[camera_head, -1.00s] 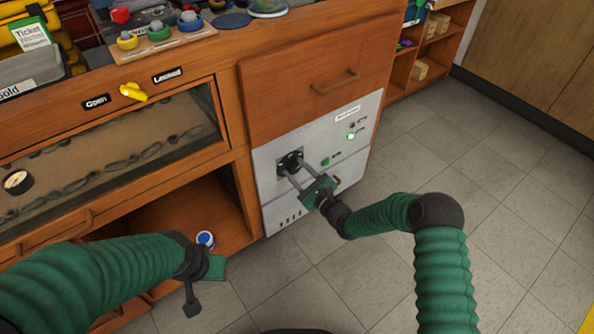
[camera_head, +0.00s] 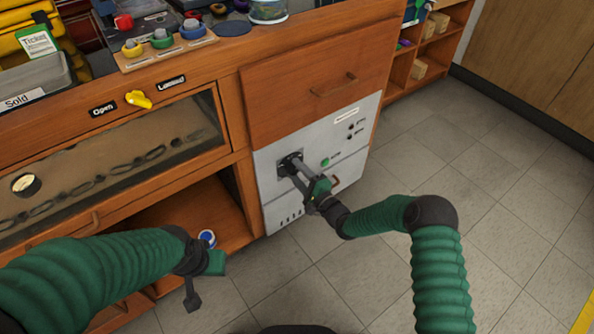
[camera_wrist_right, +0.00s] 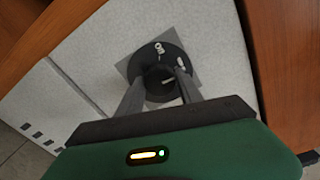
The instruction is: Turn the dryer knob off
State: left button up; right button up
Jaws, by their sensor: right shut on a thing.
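The dryer knob (camera_head: 289,161) is a dark round knob on the white panel under the wooden drawer. In the right wrist view the knob (camera_wrist_right: 158,82) is a black disc on a grey square plate, with pale marks on it. My right gripper (camera_head: 294,165) has its two fingers shut on the knob, which they partly hide. The gripper is turned about its own axis. My left gripper (camera_head: 193,299) hangs low at the left, away from the panel; its finger opening is unclear.
The white panel (camera_head: 330,185) has a green button (camera_head: 325,162) and two dark indicators at its upper right. A wooden drawer (camera_head: 315,65) is above it. An open shelf with a blue-and-white round thing (camera_head: 207,237) lies left. Floor to the right is clear.

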jog(key=n, duration=0.5)
jog(key=n+p, duration=0.1)
jog(key=n, duration=0.1)
jog(key=shift+s+a+f, duration=0.1)
jog(key=shift+s+f, duration=0.05)
jog(key=shift+f, duration=0.1)
jog(key=n, duration=0.3)
jog(key=n+p, duration=0.1)
jog(key=n, duration=0.2)
jog(key=shift+s+f, duration=0.1)
jog(key=shift+f, duration=0.1)
jog(key=shift+n, duration=0.3)
jog(key=o, duration=1.2)
jog(key=shift+c, duration=0.2)
jog(key=shift+o, duration=1.2)
jog(key=shift+r, duration=0.2)
jog(key=shift+w, duration=0.2)
